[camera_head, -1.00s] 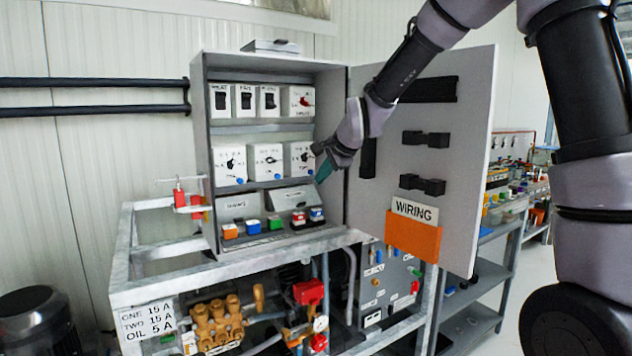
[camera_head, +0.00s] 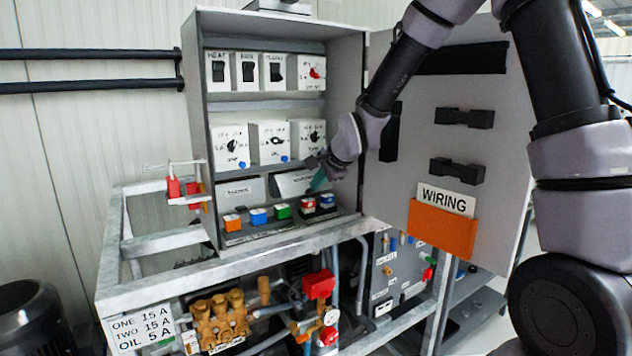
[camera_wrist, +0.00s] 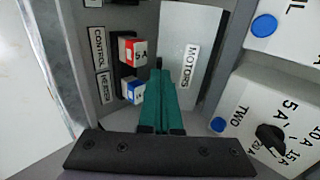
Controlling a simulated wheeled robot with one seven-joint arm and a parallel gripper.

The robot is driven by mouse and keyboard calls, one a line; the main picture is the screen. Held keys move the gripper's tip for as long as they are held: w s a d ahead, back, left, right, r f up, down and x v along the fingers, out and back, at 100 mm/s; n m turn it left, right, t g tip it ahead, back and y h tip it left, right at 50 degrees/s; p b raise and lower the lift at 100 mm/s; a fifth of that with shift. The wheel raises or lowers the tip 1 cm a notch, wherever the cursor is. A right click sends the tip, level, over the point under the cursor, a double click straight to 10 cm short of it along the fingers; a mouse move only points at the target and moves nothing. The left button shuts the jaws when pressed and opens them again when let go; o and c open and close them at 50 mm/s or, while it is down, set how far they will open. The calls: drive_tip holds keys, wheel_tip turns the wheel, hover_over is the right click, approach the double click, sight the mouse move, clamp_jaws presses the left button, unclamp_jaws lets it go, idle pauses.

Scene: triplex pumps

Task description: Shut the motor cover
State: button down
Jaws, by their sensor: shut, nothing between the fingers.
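The motor cover (camera_head: 290,184) is a grey flap in the lower right of the open control cabinet. It reads "MOTORS" in the wrist view (camera_wrist: 180,35) and looks tilted in the head view; how far it stands open I cannot tell. My gripper (camera_head: 318,184) is inside the cabinet, at the cover's right end. In the wrist view its teal fingers (camera_wrist: 158,72) are together and empty. Their tips overlap the cover's lower edge, beside the red and blue fuse blocks; whether they touch it I cannot tell.
The red fuse block (camera_wrist: 131,50) and blue fuse block (camera_wrist: 133,90) sit close to the fingers. White switch boxes (camera_head: 270,143) are above the cover. The cabinet door (camera_head: 455,135) stands open at right, with an orange "WIRING" pocket (camera_head: 442,228).

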drive_tip(key=shift+w+f, duration=0.15)
drive_tip(key=shift+f, duration=0.45)
drive_tip(key=shift+r, duration=0.1)
